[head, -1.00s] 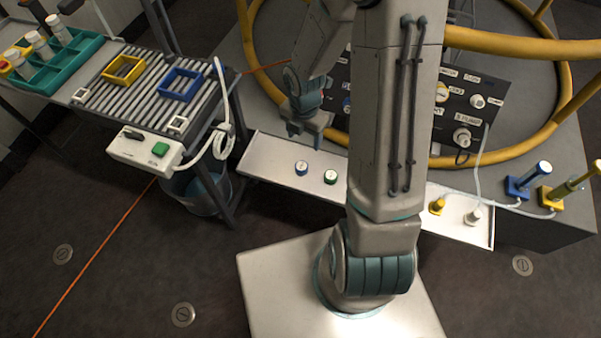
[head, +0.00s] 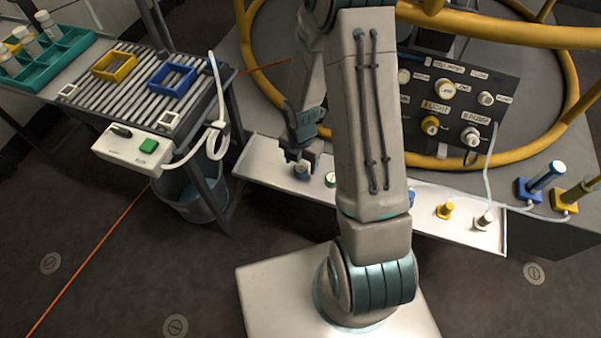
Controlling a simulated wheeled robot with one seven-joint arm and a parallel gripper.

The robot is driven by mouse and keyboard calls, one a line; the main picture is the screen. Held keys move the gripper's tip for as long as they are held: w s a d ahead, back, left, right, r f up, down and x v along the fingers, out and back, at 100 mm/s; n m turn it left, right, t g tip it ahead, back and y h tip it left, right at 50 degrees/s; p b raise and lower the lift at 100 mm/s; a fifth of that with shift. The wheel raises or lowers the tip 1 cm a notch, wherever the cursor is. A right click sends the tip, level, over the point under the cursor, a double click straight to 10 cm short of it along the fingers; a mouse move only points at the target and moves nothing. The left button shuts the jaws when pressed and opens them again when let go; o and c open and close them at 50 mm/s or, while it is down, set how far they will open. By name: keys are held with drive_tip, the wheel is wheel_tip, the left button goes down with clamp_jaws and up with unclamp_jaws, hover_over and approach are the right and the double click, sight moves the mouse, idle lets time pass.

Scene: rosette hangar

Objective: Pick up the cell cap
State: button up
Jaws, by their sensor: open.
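Two small round caps with white tops lie on the white shelf (head: 262,160) in the head view. One has a blue rim (head: 301,174) and the other a green rim (head: 330,180). I cannot read a label that tells which one is the cell cap. My gripper (head: 300,163) points down just above the blue-rimmed cap, with its jaws open, and partly covers it. I cannot tell whether the fingers touch the cap. The green-rimmed cap is close to the right of my gripper, beside my arm.
Yellow (head: 444,211) and white (head: 484,222) plugs stand at the shelf's right. Behind are a black knob panel (head: 450,100) and a yellow ring rail (head: 568,90). A slatted table (head: 150,85) with yellow and blue frames stands left, a hanging white cable (head: 217,130) at its edge.

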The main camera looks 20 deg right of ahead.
wheel_tip(320, 180, down, 2)
drive_tip(key=shift+f+b, duration=0.15)
drive_tip(key=shift+b, duration=0.15)
drive_tip(key=c, duration=1)
drive_tip(key=shift+c, duration=0.2)
wheel_tip(320, 180, up, 5)
drive_tip(key=p, duration=0.3)
drive_tip(key=shift+w, duration=0.1)
drive_tip(key=s+d+r+p, duration=0.2)
drive_tip(key=d+r+p, duration=0.2)
drive_tip(key=d, duration=0.7)
wheel_tip(320, 180, up, 2)
drive_tip(key=shift+d+r+p, duration=0.1)
drive_tip(key=shift+d+p, duration=0.15)
drive_tip(key=shift+p, duration=0.1)
